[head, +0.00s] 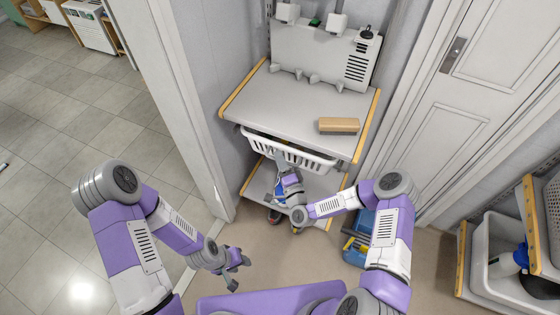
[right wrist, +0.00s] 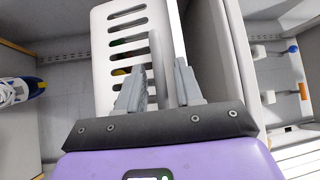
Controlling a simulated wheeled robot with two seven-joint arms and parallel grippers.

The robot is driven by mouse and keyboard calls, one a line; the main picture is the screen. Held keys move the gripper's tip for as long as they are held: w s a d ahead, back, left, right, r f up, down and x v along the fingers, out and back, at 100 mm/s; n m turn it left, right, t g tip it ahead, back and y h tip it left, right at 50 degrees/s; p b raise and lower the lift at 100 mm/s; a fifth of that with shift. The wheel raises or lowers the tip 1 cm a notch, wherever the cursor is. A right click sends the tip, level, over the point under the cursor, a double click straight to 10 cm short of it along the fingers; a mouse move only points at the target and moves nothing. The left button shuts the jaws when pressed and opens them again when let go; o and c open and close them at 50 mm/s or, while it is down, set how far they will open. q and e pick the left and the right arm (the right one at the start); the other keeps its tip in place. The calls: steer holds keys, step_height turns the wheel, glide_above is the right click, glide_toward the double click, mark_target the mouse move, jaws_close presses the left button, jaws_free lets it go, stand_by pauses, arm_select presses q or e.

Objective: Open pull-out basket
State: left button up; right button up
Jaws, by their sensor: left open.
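The white pull-out basket (head: 311,162) hangs under the grey shelf top, its slotted front facing me. It appears mostly pushed in. In the right wrist view the slotted basket wall (right wrist: 118,45) fills the upper middle, with coloured items partly visible through the slots. My right gripper (head: 281,158) is at the basket's front rim. In the right wrist view its two fingers (right wrist: 158,88) are spread apart near the rim; contact cannot be told. My left gripper (head: 238,272) is open and empty, low over the floor, away from the basket.
A tan block (head: 339,125) lies on the shelf top (head: 290,105). A lower shelf (head: 262,185) is below the basket. A blue container (head: 357,240) stands on the floor to the right. A door frame (head: 190,110) is at left, a door (head: 465,100) at right.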

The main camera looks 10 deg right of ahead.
steer(key=shift+w, duration=0.15)
steer(key=shift+c, duration=0.5)
jaws_close()
steer(key=shift+a, duration=0.1)
